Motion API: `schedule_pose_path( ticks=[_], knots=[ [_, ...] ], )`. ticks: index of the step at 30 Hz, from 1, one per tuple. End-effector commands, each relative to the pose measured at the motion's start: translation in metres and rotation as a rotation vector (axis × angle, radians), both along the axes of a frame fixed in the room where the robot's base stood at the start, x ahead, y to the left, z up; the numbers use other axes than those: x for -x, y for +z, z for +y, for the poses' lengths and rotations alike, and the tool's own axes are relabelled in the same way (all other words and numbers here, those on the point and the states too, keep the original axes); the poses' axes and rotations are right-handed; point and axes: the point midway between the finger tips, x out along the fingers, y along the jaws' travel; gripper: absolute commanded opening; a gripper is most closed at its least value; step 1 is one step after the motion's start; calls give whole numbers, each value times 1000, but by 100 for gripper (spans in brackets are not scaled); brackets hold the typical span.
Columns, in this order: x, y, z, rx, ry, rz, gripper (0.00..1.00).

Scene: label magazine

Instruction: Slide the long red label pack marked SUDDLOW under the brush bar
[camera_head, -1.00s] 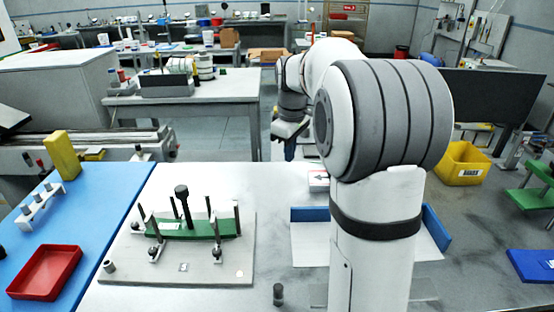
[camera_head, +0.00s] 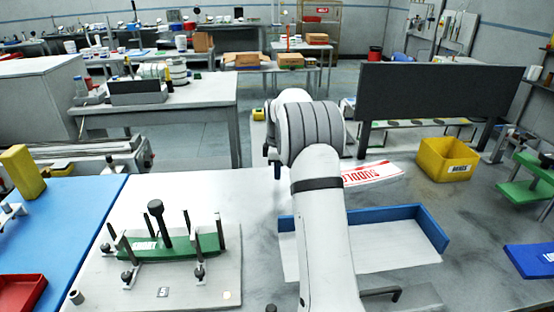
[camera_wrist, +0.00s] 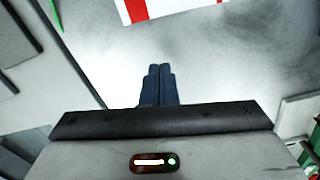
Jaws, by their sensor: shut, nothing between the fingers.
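The SUDDLOW pack (camera_head: 370,174) is a flat white piece with red lettering on the light table, right of my arm in the head view. My arm hides its left end. In the wrist view, a white-and-red piece (camera_wrist: 170,8), apparently this pack, shows at the top edge, beyond my fingertips and apart from them. My gripper (camera_wrist: 160,68) is shut and empty, its dark blue fingers together over the bare table. In the head view my arm hides most of it. I cannot make out a brush bar for certain.
A white tray with a blue rim (camera_head: 435,230) lies right of my arm. A grey plate (camera_head: 205,290) with black posts and a green pack (camera_head: 150,250) stands at left. A yellow bin (camera_head: 447,160) stands at the back right. The table between plate and tray is partly clear.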

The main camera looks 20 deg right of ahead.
Motion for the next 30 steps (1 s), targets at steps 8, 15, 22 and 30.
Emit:
schedule_pose_path(
  ticks=[8,15,22,30],
  knots=[
    [13,-20,-23,0,-2,-1,0],
    [19,-21,-33,0,2,-1,0],
    [19,-21,-33,0,2,-1,0],
    [29,-20,-53,0,-1,-1,0]
  ],
)
